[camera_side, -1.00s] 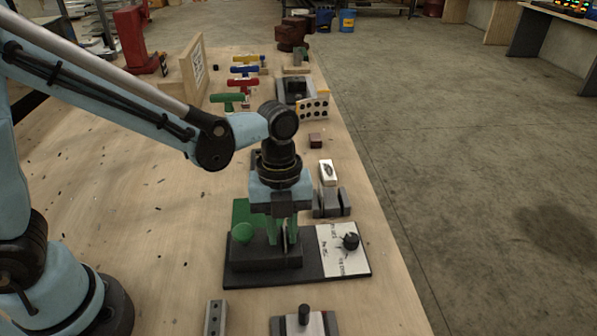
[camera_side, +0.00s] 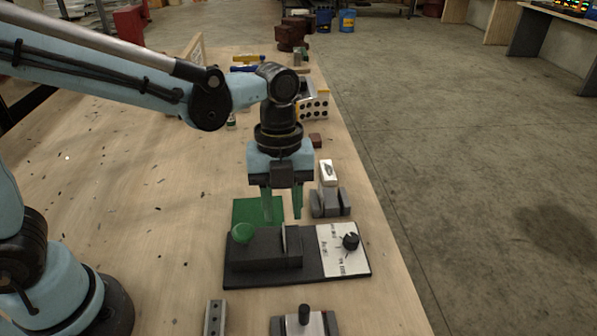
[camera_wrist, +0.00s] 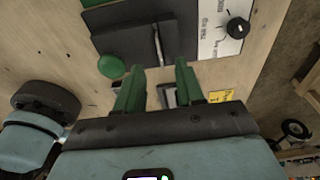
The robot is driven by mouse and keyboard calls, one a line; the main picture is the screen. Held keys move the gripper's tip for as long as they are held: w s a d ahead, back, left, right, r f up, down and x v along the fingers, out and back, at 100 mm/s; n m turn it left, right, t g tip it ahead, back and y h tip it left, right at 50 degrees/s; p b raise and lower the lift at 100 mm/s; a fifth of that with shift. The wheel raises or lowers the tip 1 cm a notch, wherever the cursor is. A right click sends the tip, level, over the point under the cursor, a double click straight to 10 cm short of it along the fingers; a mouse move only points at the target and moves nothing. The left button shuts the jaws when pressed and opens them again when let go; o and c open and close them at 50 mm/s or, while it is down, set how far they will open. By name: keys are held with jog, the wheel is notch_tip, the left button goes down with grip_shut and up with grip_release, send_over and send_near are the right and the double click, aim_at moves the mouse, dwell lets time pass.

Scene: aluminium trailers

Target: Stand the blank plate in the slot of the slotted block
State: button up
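The blank plate (camera_side: 285,238) is a thin grey plate standing on edge, upright, in the dark slotted block (camera_side: 262,254). It shows edge-on in the wrist view (camera_wrist: 157,45), with the block (camera_wrist: 128,42) around its lower part. How deep it sits in the slot is hidden. My gripper (camera_side: 282,214) has green fingers and is above the plate, clear of it. In the wrist view my gripper (camera_wrist: 159,68) is open, with nothing between its fingertips.
The block is on a dark base with a green round knob (camera_side: 243,232) and a white panel (camera_side: 334,262) bearing a black knob (camera_side: 350,241). A green mat (camera_side: 246,209) lies behind. A grey block with a white piece (camera_side: 327,172) stands behind right.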

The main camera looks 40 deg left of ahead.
aim_at(283, 226)
notch_tip(283, 226, up, 7)
jog(key=shift+w+a, duration=0.3)
jog(key=shift+a, duration=0.05)
jog(key=shift+f, duration=0.1)
jog(key=s+a+f+n+t, duration=0.1)
jog(key=a+n+t, duration=0.3)
jog(key=n, duration=0.9)
jog(key=s+a+f+n+t+y, duration=0.1)
jog(key=s+a+f+n+t, duration=0.1)
jog(key=a+n, duration=0.7)
jog(key=s+n+t, duration=0.1)
jog(key=n+t, duration=0.1)
jog(key=n, duration=0.3)
jog(key=shift+a, duration=0.35)
jog(key=shift+c, duration=0.5)
